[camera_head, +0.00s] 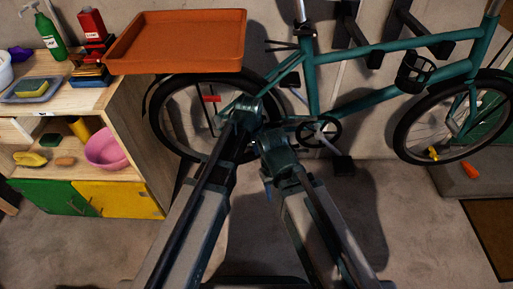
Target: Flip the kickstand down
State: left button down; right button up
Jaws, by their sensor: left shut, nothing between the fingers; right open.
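A teal bicycle (313,85) stands side-on along the wall, with its rear wheel (165,120) at left and its crank (319,131) near the middle. My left gripper (240,106) is shut and empty, in front of the rear wheel's right part and the rear frame. My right gripper (268,138) is open, lower and a little to the right, near the crank and in front of the bicycle's lower rear. I cannot make out the kickstand for certain; my arms cover part of that area. A small red piece (210,98) shows at the rear wheel.
A wooden shelf unit (135,125) stands at left, with an orange tray (180,40) jutting over the rear wheel. It holds bottles, sponges and a pink bowl (105,148). Wall brackets (420,35) stick out behind the frame.

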pick_arm(q)
jog(key=d+f+h+b, duration=0.4)
jog(key=f+b, duration=0.4)
jog(key=b, duration=0.4)
jog(key=d+f+n+h+b, duration=0.1)
jog(key=d+f+h+b, duration=0.4)
jog(key=f+b, duration=0.4)
jog(key=d+b, duration=0.1)
jog(key=b, duration=0.2)
jog(key=shift+b, duration=0.3)
jog(key=shift+d, duration=0.15)
